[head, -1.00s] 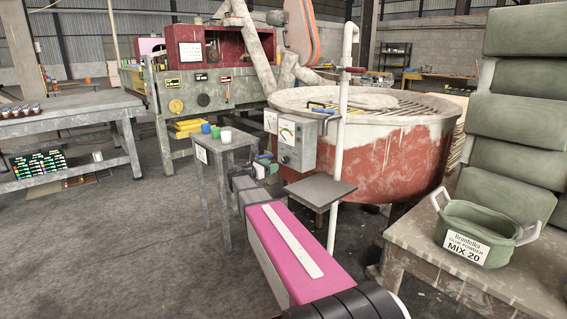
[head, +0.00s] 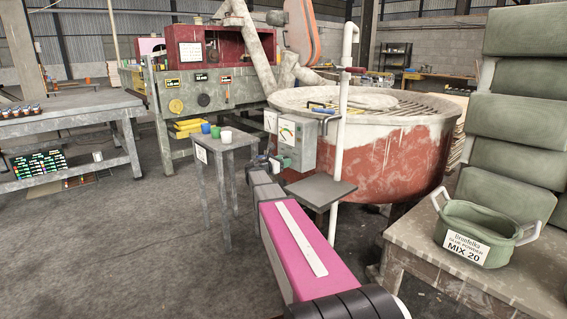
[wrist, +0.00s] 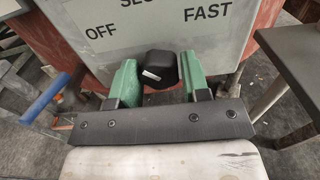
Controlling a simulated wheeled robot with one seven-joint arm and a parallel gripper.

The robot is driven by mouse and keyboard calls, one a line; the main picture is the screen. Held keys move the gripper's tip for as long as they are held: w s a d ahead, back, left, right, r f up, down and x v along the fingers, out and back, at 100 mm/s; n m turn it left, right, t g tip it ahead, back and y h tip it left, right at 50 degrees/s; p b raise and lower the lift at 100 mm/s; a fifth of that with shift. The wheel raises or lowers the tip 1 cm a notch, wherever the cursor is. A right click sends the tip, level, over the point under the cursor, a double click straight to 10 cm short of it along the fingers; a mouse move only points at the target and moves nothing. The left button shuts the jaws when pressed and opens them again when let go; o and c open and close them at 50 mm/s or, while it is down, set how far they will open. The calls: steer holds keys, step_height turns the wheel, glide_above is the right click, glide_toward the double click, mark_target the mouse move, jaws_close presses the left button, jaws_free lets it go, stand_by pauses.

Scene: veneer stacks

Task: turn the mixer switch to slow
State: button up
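The mixer's grey control box (head: 297,143) is fixed at the front of the big red mixing vat (head: 395,160). In the wrist view its face (wrist: 130,28) reads OFF at left, FAST at right and a cut-off word at the top between them. The black switch knob (wrist: 161,70) sits below the words, its white mark on the left side toward OFF. My gripper (head: 279,164) is at the box's lower front. In the wrist view its green fingers (wrist: 160,80) are open, one on each side of the knob. A narrow gap shows at left; contact at right is unclear.
A small grey shelf (head: 320,190) and a white upright pipe (head: 340,120) stand close right of my gripper. A stand (head: 226,150) with several cups is at left. A blue-handled part (wrist: 45,100) lies left of the fingers. The floor at left is clear.

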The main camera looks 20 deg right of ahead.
steer(key=c, duration=0.4)
